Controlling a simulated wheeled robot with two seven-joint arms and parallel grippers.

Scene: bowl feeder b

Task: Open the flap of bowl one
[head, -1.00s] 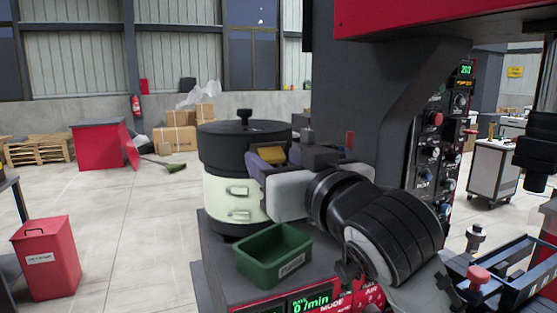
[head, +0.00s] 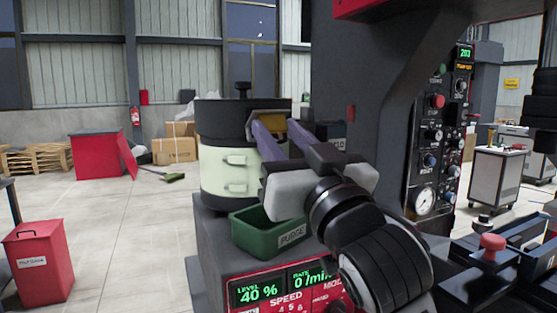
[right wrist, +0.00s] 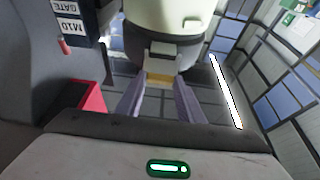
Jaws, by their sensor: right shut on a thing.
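Bowl one appears to be the round feeder bowl (head: 222,120) with a black upper band and a cream lower drum (head: 218,182). A yellow flap piece (head: 272,118) shows at its right side, near the top of the black band. My right gripper (head: 272,136) reaches up from the lower right, its two purple fingers shut on the yellow piece. In the right wrist view, the yellow piece (right wrist: 158,78) sits between the fingertips, against the bowl's dark band. The flap's hinge and far side are hidden. My left gripper is not in view.
A green purge tray (head: 262,236) sits just below the fingers, partly covered by the gripper. The red control panel (head: 285,290) is below it. A dark machine column (head: 350,90) stands close on the right. Open floor (head: 120,235) lies to the left.

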